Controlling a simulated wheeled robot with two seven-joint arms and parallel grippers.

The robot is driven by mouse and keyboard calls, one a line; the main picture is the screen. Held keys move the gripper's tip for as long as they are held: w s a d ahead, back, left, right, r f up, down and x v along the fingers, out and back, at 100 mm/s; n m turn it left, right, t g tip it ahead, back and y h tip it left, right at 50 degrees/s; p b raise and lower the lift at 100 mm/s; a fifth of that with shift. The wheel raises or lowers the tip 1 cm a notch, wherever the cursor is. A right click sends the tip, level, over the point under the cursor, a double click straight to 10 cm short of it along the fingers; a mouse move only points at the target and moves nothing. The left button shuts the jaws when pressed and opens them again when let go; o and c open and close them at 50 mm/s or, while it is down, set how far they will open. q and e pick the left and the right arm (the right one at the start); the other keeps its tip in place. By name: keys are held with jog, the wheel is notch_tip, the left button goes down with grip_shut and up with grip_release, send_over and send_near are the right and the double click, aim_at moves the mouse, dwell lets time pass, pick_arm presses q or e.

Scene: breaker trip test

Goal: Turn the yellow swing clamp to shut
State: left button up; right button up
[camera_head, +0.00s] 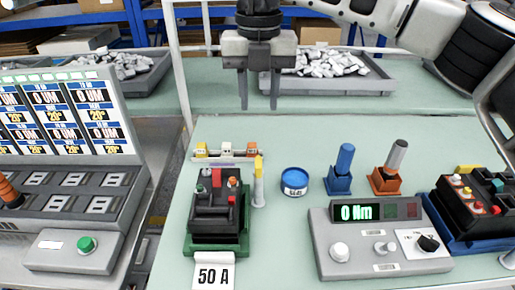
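The yellow swing clamp (259,168) stands at the right side of the green fixture (203,245), its yellow part on top of a pale post. Whether its arm reaches over the breaker is hard to tell. A dark breaker (215,212) with red and grey parts on top sits in the fixture, with a "50 A" card (213,276) in front. My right gripper (259,104) hangs above the far part of the table, fingers down, apart and empty. It is behind the clamp in the picture and does not touch it. My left gripper is not in view.
A blue round tin (295,182), a blue holder (339,180) and an orange holder (384,181) stand right of the clamp. A torque meter (380,255) reads 0 Nm. A blue fixture (457,238) with another dark block is at far right. A test console (70,190) is at left.

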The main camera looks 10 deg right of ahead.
aim_at(258, 158)
notch_tip(258, 158, down, 14)
jog(key=shift+r+p, duration=0.25)
jog(key=shift+p, duration=0.85)
jog(key=shift+c, duration=0.2)
grip_shut()
